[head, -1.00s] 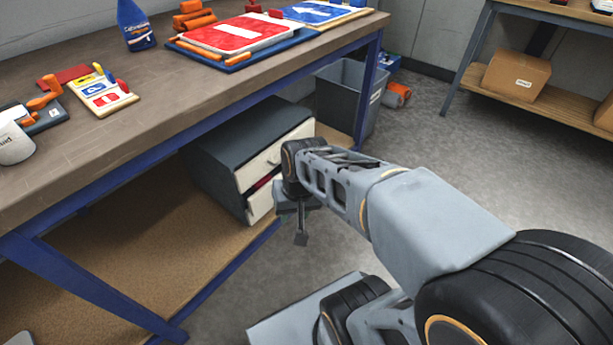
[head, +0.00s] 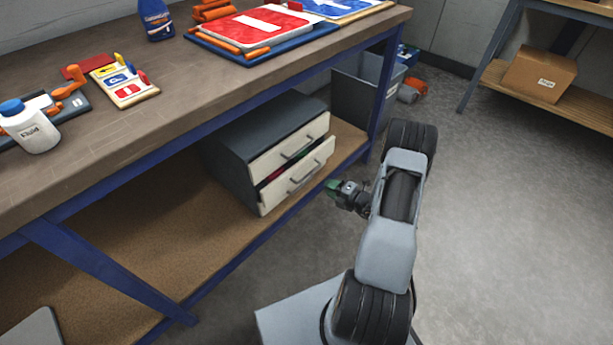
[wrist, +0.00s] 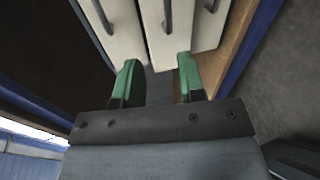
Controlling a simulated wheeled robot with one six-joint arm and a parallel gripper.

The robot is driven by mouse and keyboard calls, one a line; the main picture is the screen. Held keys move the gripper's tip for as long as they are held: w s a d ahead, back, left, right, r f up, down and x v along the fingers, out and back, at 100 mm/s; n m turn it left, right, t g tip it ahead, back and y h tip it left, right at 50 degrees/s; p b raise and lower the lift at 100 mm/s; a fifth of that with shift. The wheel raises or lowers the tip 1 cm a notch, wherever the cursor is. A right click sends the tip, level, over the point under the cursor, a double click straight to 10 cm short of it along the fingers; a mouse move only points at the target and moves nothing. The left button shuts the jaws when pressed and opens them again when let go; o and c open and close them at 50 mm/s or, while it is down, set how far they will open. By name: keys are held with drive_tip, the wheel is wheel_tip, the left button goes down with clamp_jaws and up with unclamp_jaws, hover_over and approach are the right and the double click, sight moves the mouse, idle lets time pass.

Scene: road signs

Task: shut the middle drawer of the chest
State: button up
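The dark grey chest (head: 235,150) with white drawer fronts stands on the shelf under the workbench. Its top drawer (head: 315,132) looks shut. The drawer below it, which I take as the middle drawer (head: 318,164), stands partly out, with red and green contents in the gap. The lowest front is hidden in the head view; the wrist view shows three fronts side by side, the central one (wrist: 166,45) ahead of my fingers. My gripper (wrist: 157,82) has its green fingers apart with nothing between them. In the head view my gripper (head: 332,187) is just right of the pulled-out drawer, apparently apart from it.
The blue bench leg (head: 381,90) and a grey bin (head: 365,98) stand right of the chest. Signs and tools lie on the bench top (head: 190,95). The grey floor (head: 500,200) at right is open.

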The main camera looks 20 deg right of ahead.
sight(306, 176)
drive_tip(key=shift+m+h, duration=0.4)
drive_tip(key=shift+m, duration=0.4)
drive_tip(key=shift+d+f+b+x, duration=0.2)
drive_tip(key=shift+b+x, duration=0.55)
drive_tip(key=shift+x, duration=1.5)
drive_tip(key=shift+d+f+b+x, duration=0.15)
drive_tip(key=shift+b+x, duration=0.55)
drive_tip(key=shift+x, duration=1.5)
drive_tip(key=shift+d+f+b+x, duration=0.2)
drive_tip(key=shift+b+x, duration=0.55)
drive_tip(key=shift+x, duration=1.5)
drive_tip(key=shift+w+r, duration=0.1)
clamp_jaws()
